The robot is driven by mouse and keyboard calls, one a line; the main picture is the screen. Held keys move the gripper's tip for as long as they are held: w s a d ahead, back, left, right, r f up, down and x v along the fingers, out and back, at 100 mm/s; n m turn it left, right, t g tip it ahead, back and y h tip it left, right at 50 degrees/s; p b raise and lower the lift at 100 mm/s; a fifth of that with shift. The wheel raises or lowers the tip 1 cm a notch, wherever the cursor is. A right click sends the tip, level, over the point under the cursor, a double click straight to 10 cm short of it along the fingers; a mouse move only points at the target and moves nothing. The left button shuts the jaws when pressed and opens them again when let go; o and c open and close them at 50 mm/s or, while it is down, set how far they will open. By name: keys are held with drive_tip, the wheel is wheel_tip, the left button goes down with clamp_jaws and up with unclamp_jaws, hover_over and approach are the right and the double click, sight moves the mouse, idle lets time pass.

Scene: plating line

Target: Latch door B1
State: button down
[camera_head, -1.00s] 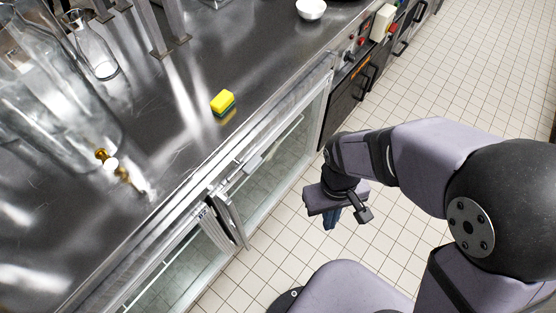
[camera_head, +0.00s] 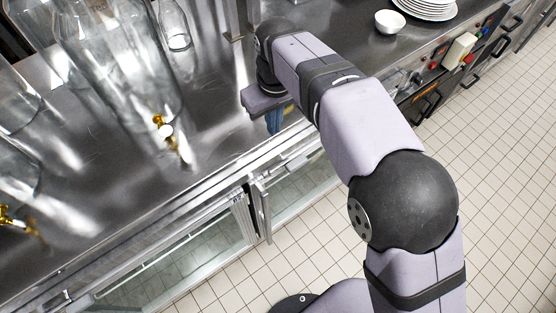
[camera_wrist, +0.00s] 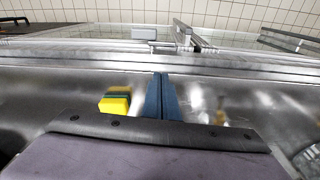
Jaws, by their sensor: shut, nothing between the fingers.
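Two glass-fronted doors sit under the steel counter in the head view, a left door (camera_head: 190,268) and a right door (camera_head: 310,188). I cannot read a label showing which is B1. Upright metal handles (camera_head: 261,212) stand where the doors meet; handles also show at the top of the wrist view (camera_wrist: 184,36). A small metal block (camera_head: 298,161) sits on the right door's upper frame. My gripper (camera_head: 274,122) is above the counter near its front edge. Its blue fingers (camera_wrist: 162,95) are shut and empty, apart from the handles.
A yellow and green sponge (camera_wrist: 115,104) lies on the counter beside my fingers in the wrist view. Glass vessels (camera_head: 115,60) and a brass tap (camera_head: 159,121) stand at the left. A white bowl (camera_head: 390,21) and stacked plates (camera_head: 428,8) are at the back. The tiled floor (camera_head: 480,170) is open.

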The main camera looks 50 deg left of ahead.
sight(278, 168)
drive_tip(key=shift+s+d+n+h, duration=0.15)
drive_tip(key=shift+d+n+h, duration=0.15)
drive_tip(key=shift+d, duration=0.35)
drive_tip(key=shift+s+d+n+h, duration=0.2)
drive_tip(key=shift+d+h, duration=0.1)
drive_tip(key=shift+d, duration=0.35)
drive_tip(key=shift+f, duration=0.1)
wheel_tip(278, 168, down, 14)
drive_tip(key=p, duration=0.4)
